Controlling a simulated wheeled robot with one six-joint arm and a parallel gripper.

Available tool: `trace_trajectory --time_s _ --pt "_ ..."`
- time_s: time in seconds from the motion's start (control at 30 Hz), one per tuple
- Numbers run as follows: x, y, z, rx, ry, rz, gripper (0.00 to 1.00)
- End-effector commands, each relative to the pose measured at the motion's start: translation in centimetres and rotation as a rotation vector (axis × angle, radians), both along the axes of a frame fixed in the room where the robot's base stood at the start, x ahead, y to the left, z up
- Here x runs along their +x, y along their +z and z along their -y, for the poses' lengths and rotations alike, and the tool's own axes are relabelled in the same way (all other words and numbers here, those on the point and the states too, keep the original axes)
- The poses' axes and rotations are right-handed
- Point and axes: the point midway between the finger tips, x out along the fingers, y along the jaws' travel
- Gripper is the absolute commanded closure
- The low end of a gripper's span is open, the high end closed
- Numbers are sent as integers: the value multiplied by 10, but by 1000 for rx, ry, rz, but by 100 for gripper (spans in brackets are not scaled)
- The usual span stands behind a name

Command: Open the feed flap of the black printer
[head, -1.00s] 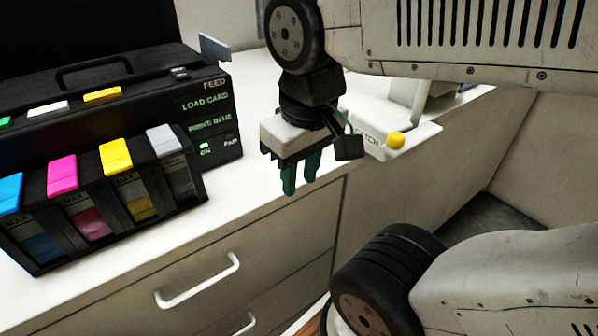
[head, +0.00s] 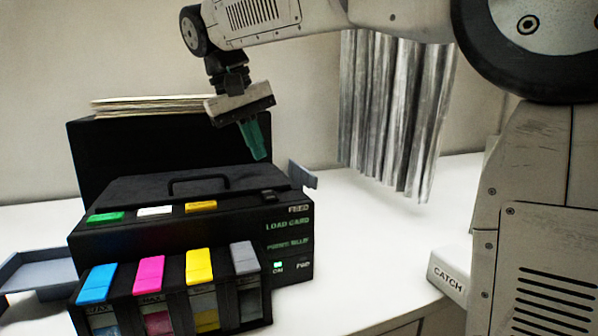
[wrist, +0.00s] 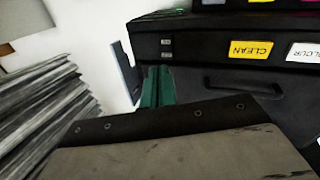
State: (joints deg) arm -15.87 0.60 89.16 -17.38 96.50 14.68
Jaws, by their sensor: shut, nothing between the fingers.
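The black printer (head: 190,235) stands on the white counter, with "FEED" and "LOAD CARD" lettering on its front right. A dark flap with a bar handle (head: 200,180) lies across its top and looks shut. In the wrist view the flap's handle (wrist: 243,88) shows upside down, right of the fingers. My gripper (head: 257,150) is shut and empty, its green fingers pointing down above the back right of the flap. In the wrist view the fingertips (wrist: 158,75) are beside the printer's top edge. I cannot tell whether they touch it.
A tall black panel (head: 130,150) with papers on top rises behind the flap. Ink tanks (head: 170,300) stand in front. A grey tab (head: 302,176) sticks out at the right. A pleated grey curtain-like thing (head: 390,115) stands behind right.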

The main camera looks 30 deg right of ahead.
Motion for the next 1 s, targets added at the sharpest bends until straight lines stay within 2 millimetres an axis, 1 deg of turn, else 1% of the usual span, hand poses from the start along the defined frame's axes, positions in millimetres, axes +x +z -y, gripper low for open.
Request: trace_trajectory --time_s 0.03,0.1,0.13,0.17,0.27,0.37,0.7,0.77,0.8,0.9,1.0 --pt "4 15 2 -15 -28 17 100" --pt "1 34 6 -30 -69 35 100" --pt "-1 37 8 -39 -87 34 100" --pt "-3 36 10 -47 -100 25 100" --pt "-6 29 12 -50 -115 20 100" --pt "-7 16 17 -49 -115 19 100" --pt "-10 -51 43 -48 -115 19 100" --pt "-10 -61 47 -48 -115 19 100" --pt "-11 -59 55 -47 -117 22 100" --pt "-12 -59 70 -46 -117 23 100" --pt "-13 -59 79 -46 -116 23 100"
